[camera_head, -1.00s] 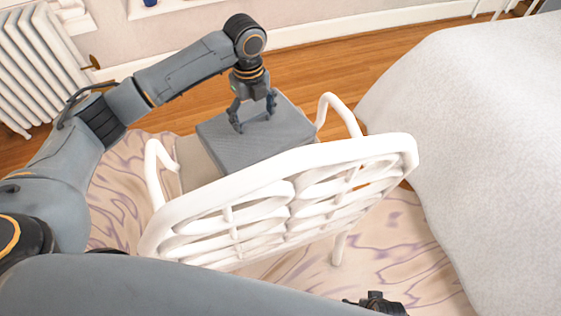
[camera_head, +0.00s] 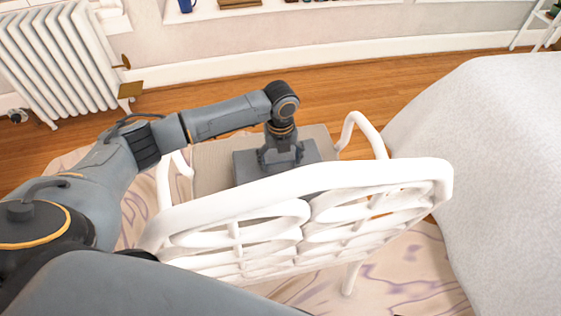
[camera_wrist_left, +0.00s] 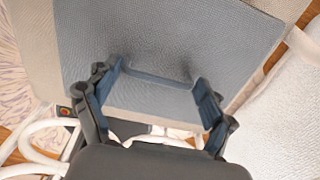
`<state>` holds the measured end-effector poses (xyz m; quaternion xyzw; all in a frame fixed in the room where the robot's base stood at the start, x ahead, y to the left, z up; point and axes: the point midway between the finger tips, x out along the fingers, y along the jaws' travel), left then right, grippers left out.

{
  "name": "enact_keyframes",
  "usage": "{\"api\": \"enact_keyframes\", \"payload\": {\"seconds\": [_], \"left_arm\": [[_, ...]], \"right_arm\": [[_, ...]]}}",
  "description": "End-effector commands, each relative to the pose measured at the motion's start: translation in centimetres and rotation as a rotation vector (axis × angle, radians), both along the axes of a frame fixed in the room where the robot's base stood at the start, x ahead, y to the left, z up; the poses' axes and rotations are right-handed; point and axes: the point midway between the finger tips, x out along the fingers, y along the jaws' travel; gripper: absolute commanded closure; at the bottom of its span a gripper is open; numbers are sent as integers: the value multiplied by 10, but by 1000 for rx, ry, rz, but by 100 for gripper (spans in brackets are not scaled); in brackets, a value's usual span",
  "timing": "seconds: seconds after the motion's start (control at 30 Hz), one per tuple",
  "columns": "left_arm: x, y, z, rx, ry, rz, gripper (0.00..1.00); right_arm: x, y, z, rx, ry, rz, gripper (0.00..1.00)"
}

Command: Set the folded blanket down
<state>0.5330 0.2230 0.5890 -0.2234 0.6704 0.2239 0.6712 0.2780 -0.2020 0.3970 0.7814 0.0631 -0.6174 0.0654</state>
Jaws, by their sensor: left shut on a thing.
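My left gripper (camera_head: 283,160) is shut on the folded blanket (camera_head: 244,166), a grey, flat, box-like bundle. The blanket is over the seat of a white chair (camera_head: 300,215), behind the backrest in the head view. The backrest's top rail hides the blanket's near edge. In the left wrist view, the blanket (camera_wrist_left: 150,35) fills the upper middle, with the fingers on either side of its near part. The beige seat (camera_head: 212,152) shows around the blanket. I cannot tell whether its underside touches the seat. My right gripper is out of view.
White armrests (camera_head: 362,132) rise at both sides of the seat. A large white-covered bed (camera_head: 490,150) stands close on the right. A white radiator (camera_head: 60,60) is at the back left. A patterned rug (camera_head: 400,270) lies under the chair. Wooden floor behind is clear.

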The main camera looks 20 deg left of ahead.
Motion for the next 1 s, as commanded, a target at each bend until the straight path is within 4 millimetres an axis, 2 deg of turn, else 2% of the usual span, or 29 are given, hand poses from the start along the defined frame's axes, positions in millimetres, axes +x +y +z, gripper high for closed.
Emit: {"api": "enact_keyframes", "payload": {"seconds": [0.4,0.43,0.5,0.87,1.0], "left_arm": [[1,-1,-5,-2,-3,1,80],[0,0,-6,-1,-1,1,13],[0,0,-6,-1,-1,1,0],[0,0,-5,-1,-1,0,0],[1,0,7,-1,-2,0,0]], "right_arm": [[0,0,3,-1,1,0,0],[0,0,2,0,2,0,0],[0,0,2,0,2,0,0],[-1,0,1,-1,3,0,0],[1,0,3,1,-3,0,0]]}}
